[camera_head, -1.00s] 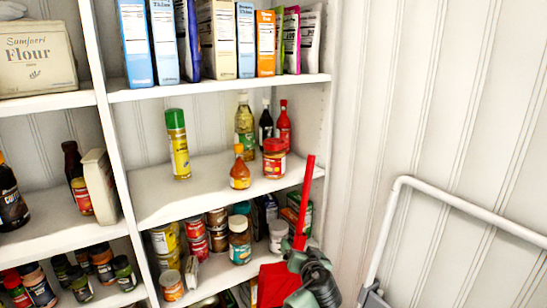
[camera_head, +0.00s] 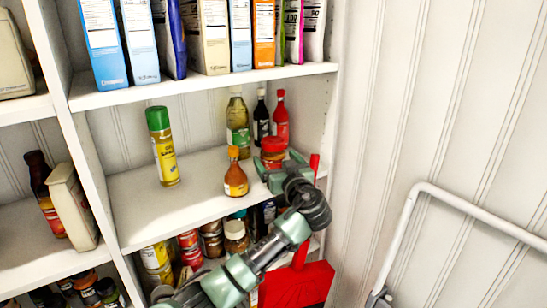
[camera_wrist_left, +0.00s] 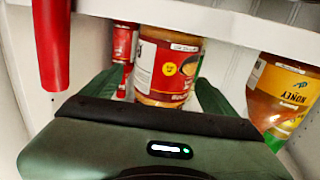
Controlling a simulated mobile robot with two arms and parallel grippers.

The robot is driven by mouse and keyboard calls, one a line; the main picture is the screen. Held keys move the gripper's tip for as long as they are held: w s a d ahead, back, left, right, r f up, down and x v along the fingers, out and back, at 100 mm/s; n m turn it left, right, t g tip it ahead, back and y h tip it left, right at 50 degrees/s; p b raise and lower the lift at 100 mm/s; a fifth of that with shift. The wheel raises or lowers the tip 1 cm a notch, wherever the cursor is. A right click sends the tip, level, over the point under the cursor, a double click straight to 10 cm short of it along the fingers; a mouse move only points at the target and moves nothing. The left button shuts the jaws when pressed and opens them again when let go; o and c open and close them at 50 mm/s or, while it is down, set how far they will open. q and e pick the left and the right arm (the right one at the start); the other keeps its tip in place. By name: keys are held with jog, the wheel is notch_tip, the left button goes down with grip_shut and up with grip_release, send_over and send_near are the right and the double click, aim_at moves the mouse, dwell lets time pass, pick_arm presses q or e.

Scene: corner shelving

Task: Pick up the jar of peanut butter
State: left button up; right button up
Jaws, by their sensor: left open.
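The peanut butter jar (camera_head: 272,157) has a red lid and a red-and-yellow label. It stands upright on the middle shelf at its right front. My left gripper (camera_head: 280,172) is open in front of the jar, reaching up from below. In the left wrist view, which is upside down, the jar (camera_wrist_left: 166,68) shows between the two spread green fingers of my left gripper (camera_wrist_left: 160,82). I cannot tell whether the fingers touch it. Its lid end is hidden behind the gripper body there. My right gripper is not in view.
A honey bottle (camera_head: 235,178) stands just left of the jar; it also shows in the left wrist view (camera_wrist_left: 284,92). A red sauce bottle (camera_head: 281,122) and other bottles stand behind. A red rod (camera_head: 314,166) rises close right of the gripper. Lower shelf is crowded.

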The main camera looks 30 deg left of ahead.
pick_arm(q)
jog(key=p+x, duration=0.1)
jog(key=x, duration=0.2)
jog(key=shift+a, duration=0.35)
jog(key=shift+w+a+f+p, duration=0.2)
jog(key=shift+w+a+p, duration=0.15)
jog(key=shift+a, duration=0.15)
jog(key=shift+d, duration=0.15)
jog(key=c, duration=1.8)
jog(key=shift+r, duration=0.1)
grip_shut()
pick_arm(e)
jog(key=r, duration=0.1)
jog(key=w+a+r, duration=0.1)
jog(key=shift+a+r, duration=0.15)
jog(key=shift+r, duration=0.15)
pick_arm(q)
jog(key=shift+r, duration=0.15)
